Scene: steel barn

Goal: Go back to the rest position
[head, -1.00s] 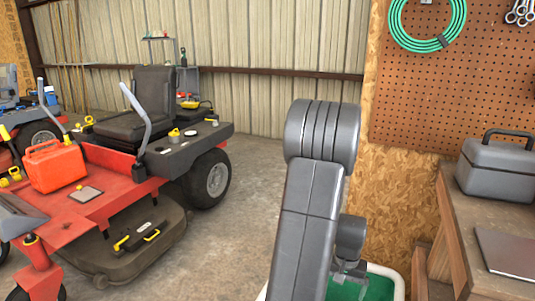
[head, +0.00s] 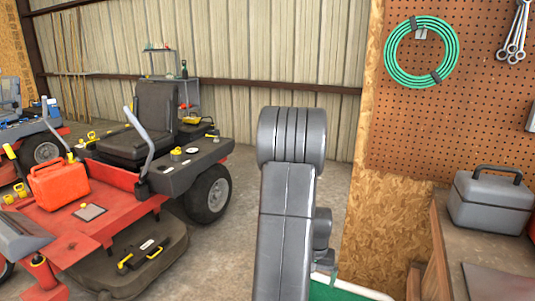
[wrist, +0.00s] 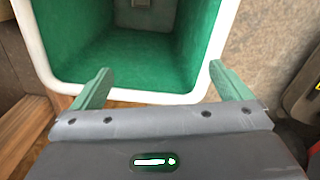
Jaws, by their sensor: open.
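My gripper (wrist: 163,88) is open in the wrist view, its two green fingers wide apart with nothing between them. It is over the near rim of a bin with a white rim (wrist: 140,97) and green inside. A small grey item (wrist: 137,3) shows at the top of the wrist view, inside the bin; I cannot tell what it is. In the head view my arm rises in front of me, and its gripper end is mostly hidden behind the arm. Part of the bin (head: 335,292) shows at the bottom edge.
A red riding mower (head: 110,200) with a red fuel can (head: 60,185) stands at the left. A wooden bench (head: 440,262) with a grey toolbox (head: 490,202) is at the right, below a pegboard with a green hose (head: 388,55). Concrete floor (head: 215,262) lies between.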

